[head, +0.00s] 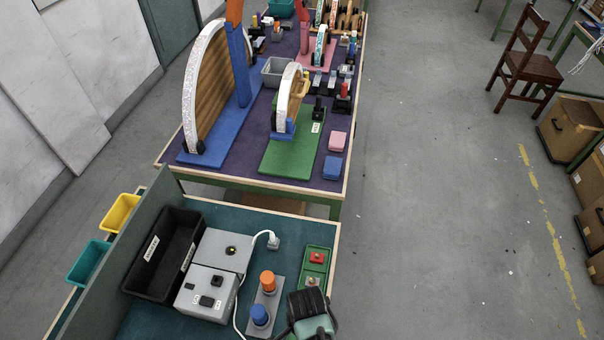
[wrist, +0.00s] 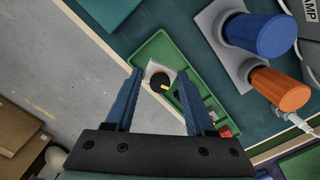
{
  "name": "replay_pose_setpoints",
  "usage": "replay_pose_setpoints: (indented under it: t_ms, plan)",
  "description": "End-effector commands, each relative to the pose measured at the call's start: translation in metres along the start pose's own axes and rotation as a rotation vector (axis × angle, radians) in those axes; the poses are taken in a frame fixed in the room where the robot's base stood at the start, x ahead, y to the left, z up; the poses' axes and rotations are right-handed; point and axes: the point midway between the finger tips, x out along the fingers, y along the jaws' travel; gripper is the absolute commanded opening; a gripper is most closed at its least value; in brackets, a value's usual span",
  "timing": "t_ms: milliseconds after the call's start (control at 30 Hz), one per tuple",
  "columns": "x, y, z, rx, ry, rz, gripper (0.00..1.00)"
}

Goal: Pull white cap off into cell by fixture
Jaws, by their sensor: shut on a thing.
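My gripper (wrist: 160,74) is over the green tray (wrist: 151,50) in the wrist view, its two blue fingers apart with a small white piece between the tips. This white cap (wrist: 154,68) shows with a dark round part and a yellow mark beside it. Its lower side and its contact with the tray are hard to make out. The fixture, a grey base (wrist: 238,72) with a blue cylinder (wrist: 262,35) and an orange cylinder (wrist: 281,90), stands beside the tray. In the head view the tray (head: 326,261) is partly covered by my arm; the fingertips are hidden.
Red pieces (head: 317,257) sit in the tray's cells. A grey box (head: 206,294) with a white cable and a black bin (head: 163,254) stand to the left of the fixture. The bench's right edge is close to the tray, with open floor beyond.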

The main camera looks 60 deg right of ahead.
Motion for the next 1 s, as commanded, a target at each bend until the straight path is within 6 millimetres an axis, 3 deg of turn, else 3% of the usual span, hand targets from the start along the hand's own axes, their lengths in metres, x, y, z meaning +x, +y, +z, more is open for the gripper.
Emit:
replay_pose_setpoints:
  t_ms: [1000]
  plan:
    - [0.0010, -0.0006, 0.0013, 0.026, -0.001, 0.003, 0.00]
